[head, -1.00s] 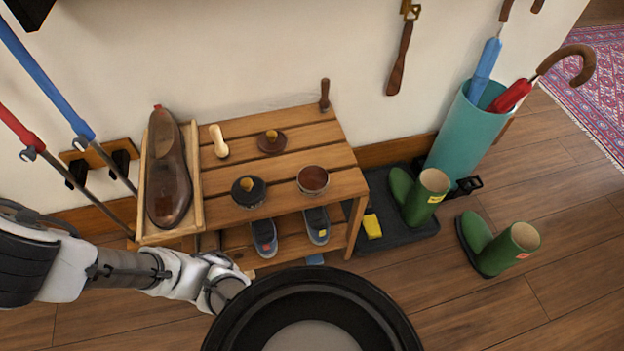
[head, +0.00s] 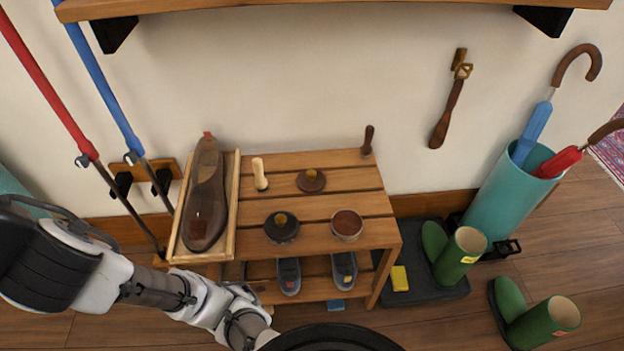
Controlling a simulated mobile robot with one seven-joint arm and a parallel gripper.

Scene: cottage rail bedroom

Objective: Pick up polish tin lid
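A slatted wooden bench (head: 371,180) stands against the wall. On its top is a round brown disc with a knob (head: 311,180), which looks like a lid, at the back. In front of it are a dark round piece with a yellowish knob (head: 281,226) and an open round tin with brown contents (head: 346,224). I cannot tell for sure which knobbed piece is the polish tin lid. Both lie apart from the open tin. My arm reaches in from the left, low in front of the bench. My gripper's fingers are not visible.
A large brown shoe (head: 206,200) lies in a wooden tray at the bench's left. A pale-handled item (head: 260,174) and a dark upright handle (head: 368,140) stand on top. Green boots (head: 458,257) and an umbrella stand (head: 505,195) are right; a wall shelf (head: 330,14) overhangs above.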

